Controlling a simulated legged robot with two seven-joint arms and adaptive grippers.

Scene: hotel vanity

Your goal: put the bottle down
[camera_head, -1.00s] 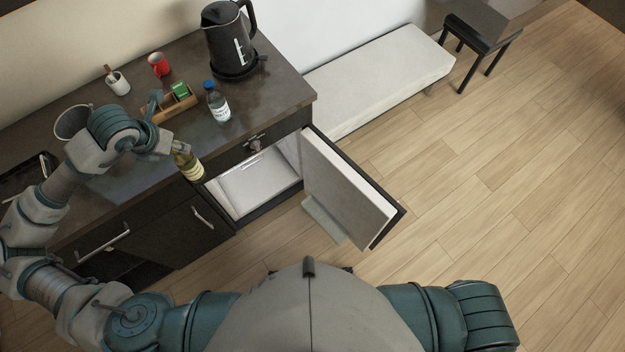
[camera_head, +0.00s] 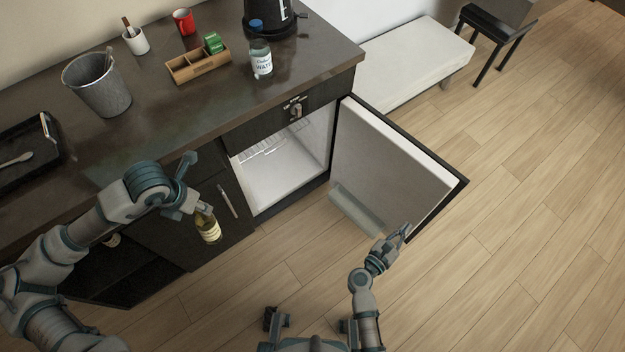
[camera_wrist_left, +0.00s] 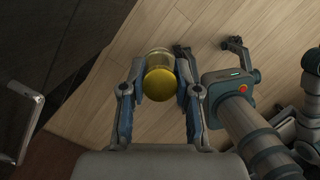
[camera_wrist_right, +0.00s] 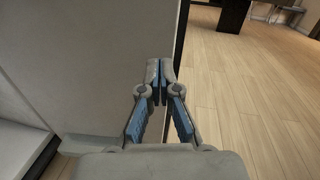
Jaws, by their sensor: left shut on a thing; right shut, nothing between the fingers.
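My left gripper (camera_head: 194,200) is shut on a yellowish bottle (camera_head: 209,228) with a pale label, held slightly tilted in front of the cabinet, clear of the counter and above the floor. In the left wrist view the bottle's yellow top (camera_wrist_left: 160,84) sits between the fingers of the left gripper (camera_wrist_left: 160,88). My right gripper (camera_head: 398,236) is shut and empty by the lower outer edge of the open fridge door (camera_head: 390,165). In the right wrist view the tips of the right gripper (camera_wrist_right: 160,80) meet in front of the pale door panel (camera_wrist_right: 105,60).
The open mini fridge (camera_head: 285,165) is below the counter (camera_head: 185,115), with a wire rack inside. On the counter are a water bottle (camera_head: 261,58), a wooden box (camera_head: 198,67), a grey bin (camera_head: 102,88), a white cup (camera_head: 137,42), a red mug (camera_head: 184,22) and a kettle (camera_head: 268,14).

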